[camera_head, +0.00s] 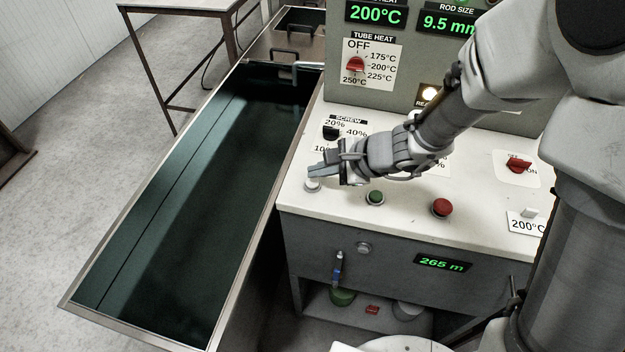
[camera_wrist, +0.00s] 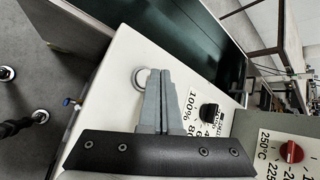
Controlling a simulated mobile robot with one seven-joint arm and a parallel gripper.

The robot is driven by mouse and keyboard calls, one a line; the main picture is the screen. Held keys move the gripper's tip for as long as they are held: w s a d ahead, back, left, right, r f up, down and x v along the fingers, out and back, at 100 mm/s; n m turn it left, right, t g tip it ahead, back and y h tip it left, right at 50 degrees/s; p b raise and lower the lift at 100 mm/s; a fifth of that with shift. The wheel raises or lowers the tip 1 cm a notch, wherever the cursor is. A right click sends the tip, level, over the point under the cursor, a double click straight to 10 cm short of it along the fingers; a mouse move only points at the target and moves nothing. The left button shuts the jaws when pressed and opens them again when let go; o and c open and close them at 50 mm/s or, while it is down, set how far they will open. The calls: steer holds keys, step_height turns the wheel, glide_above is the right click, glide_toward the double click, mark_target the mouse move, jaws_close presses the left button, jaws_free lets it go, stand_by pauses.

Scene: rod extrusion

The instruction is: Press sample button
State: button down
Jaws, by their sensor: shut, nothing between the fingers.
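A round white button (camera_head: 313,185) sits at the left front corner of the white console top (camera_head: 410,225). No label for it is readable, so I cannot confirm that it is the sample button. In the wrist view this white button (camera_wrist: 140,78) lies just left of my fingertips. My gripper (camera_head: 312,170) is shut and empty, with its tips right at the button, seen just above it in the head view. The wrist view shows both fingers (camera_wrist: 160,74) together. I cannot tell whether they touch the button.
A green button (camera_head: 376,197) and a red button (camera_head: 442,207) stand to the right along the console's front. A black screw knob (camera_head: 331,132) is behind my gripper. A long water-like trough (camera_head: 200,190) runs along the left. A red on/off switch (camera_head: 518,163) is at right.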

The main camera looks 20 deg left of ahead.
steer(key=shift+f, duration=0.15)
stand_by(0.7)
steer(key=shift+f+b, duration=0.25)
steer(key=shift+b, duration=0.45)
steer(key=shift+f+b, duration=0.55)
steer(key=shift+b, duration=0.1)
stand_by(0.4)
steer(key=shift+r, duration=0.1)
steer(key=shift+r+p, duration=0.65)
steer(key=shift+r, duration=0.2)
steer(key=shift+r, duration=0.15)
